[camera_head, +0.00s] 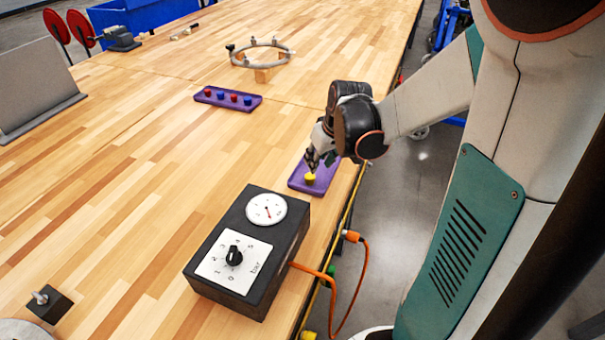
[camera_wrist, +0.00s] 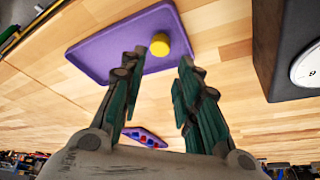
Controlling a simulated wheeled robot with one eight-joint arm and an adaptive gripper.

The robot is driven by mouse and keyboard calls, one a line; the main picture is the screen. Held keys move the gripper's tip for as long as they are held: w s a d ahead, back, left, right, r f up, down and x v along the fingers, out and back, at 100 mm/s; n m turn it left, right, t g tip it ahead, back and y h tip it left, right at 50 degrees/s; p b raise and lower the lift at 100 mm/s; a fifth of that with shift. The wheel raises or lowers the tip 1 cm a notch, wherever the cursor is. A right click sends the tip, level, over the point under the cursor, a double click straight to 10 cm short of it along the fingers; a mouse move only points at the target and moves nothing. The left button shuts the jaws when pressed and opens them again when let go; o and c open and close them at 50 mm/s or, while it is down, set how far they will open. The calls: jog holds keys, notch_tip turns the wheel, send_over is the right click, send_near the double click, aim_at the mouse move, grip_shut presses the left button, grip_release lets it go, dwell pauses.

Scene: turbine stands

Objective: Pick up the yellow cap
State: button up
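The yellow cap (camera_head: 310,179) sits on a small purple tray (camera_head: 299,187) near the table's right edge, behind the black box. In the wrist view the cap (camera_wrist: 160,45) is on the purple tray (camera_wrist: 105,50), in front of the fingertips. My gripper (camera_head: 314,161) is just above the cap in the head view. In the wrist view my gripper (camera_wrist: 166,68) has its two green-grey fingers spread apart with nothing between them.
A black box (camera_head: 215,285) with a dial and gauge stands close in front of the tray, with an orange cable. Another purple tray (camera_head: 212,101) holds red and blue caps. A grey ring (camera_head: 285,57) stands farther back. The table's middle is clear.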

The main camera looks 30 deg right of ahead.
aim_at(310, 176)
jog(key=b+x, duration=0.3)
jog(key=x, duration=0.7)
jog(key=shift+w+f+b, duration=0.2)
jog(key=shift+b, duration=0.2)
jog(key=shift+r, duration=0.1)
jog(key=c, duration=0.4)
